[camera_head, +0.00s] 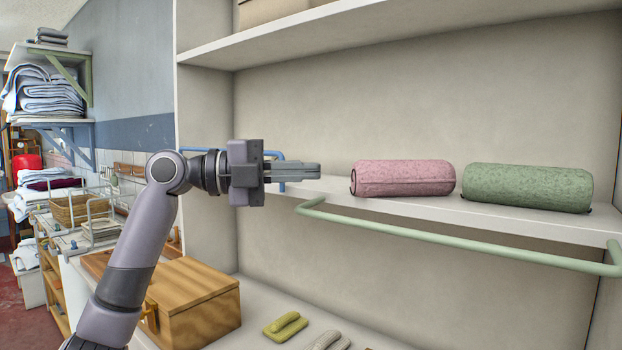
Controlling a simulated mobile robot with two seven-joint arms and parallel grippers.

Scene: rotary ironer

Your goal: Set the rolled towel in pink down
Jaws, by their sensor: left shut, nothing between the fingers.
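The pink rolled towel (403,178) lies on its side on the middle shelf (330,187). A green rolled towel (527,187) lies to its right on the same shelf, with a small gap between them. My left gripper (318,171) is shut and empty. It points right, with its fingertips a short way left of the pink towel's left end in the picture. I see a gap there and no contact. My right gripper is not in view.
A pale green rail (440,232) runs along the shelf's front edge, and a blue rail (275,156) shows behind my gripper. A wooden box (195,300) and slippers (286,326) are on the lower shelf. An upper shelf (300,35) overhangs. Folded linens (48,95) stand at far left.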

